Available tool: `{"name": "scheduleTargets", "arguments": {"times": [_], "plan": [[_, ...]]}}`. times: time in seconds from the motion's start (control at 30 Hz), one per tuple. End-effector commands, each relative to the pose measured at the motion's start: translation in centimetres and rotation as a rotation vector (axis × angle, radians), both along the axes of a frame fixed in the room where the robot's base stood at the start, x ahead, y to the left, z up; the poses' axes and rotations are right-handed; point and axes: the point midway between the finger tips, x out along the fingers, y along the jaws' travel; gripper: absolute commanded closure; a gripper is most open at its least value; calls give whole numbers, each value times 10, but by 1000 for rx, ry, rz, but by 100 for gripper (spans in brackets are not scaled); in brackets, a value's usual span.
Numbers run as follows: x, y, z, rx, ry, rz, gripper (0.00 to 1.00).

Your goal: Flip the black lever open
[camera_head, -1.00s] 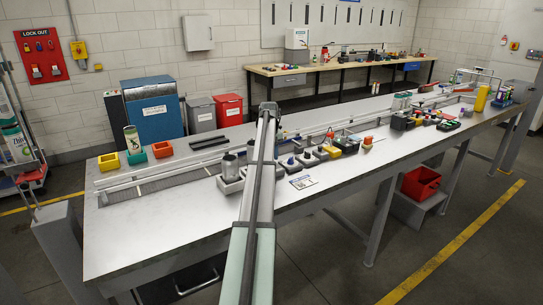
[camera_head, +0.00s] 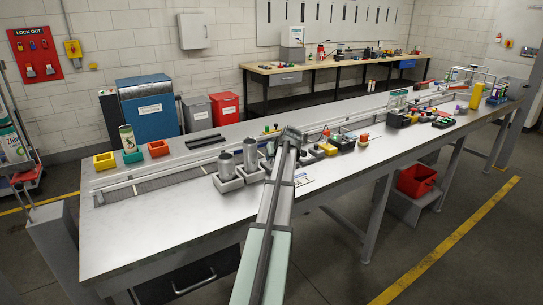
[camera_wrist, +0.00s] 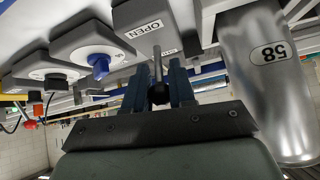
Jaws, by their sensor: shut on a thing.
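The black lever (camera_wrist: 158,92) shows in the wrist view as a thin grey stem with a round black knob, at a grey box (camera_wrist: 140,25) labelled OPEN. My gripper (camera_wrist: 159,84) has one dark finger on each side of the knob and is shut on it. In the head view, my arm reaches over the table and its end hides the lever and my fingertips.
A metal can (camera_wrist: 265,85) marked 58 stands close on the right in the wrist view. Two metal cans (camera_head: 227,166) stand in grey holders left of my arm in the head view. A blue knob (camera_wrist: 99,66) on another grey box is on the left. The table's left front (camera_head: 150,235) is clear.

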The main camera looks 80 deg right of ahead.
Motion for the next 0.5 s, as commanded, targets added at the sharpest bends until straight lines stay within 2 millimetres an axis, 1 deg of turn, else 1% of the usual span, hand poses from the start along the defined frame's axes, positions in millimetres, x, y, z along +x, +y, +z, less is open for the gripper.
{"name": "scheduleTargets", "arguments": {"times": [0.07, 0.5], "plan": [[-2, 4, -2, -22, -23, -1, 100], [-3, 4, -3, -72, -74, 1, 100]]}}
